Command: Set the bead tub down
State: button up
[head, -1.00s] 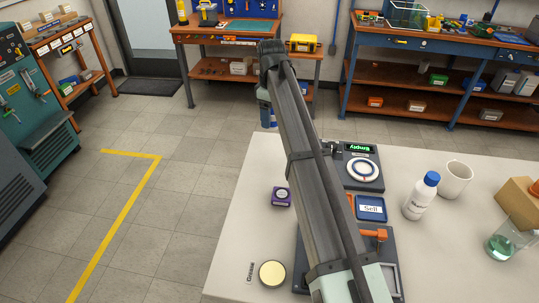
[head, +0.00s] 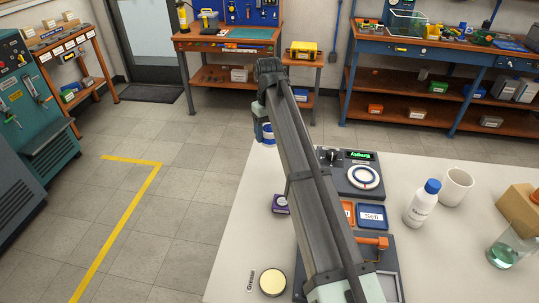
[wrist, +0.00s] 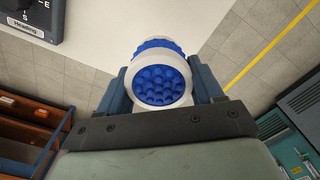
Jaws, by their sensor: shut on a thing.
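The bead tub (wrist: 162,78) is a round white tub full of blue beads. In the wrist view it sits between the two fingers of my gripper (wrist: 162,84), which is shut on it. In the head view a blue and white part of the tub (head: 267,133) shows left of my arm, by the far left edge of the white table (head: 240,230). My arm covers much of that area in the head view. I cannot tell whether the tub's underside touches the table.
A device with a green display and a round white pan (head: 364,177) stands right of my arm.

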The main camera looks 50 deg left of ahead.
aim_at(269, 127)
jog(key=shift+f, duration=4.15)
jog(key=shift+f, duration=0.15)
jog(key=o, duration=1.1)
notch_tip(269, 127, up, 12)
jog(key=shift+r, duration=0.15)
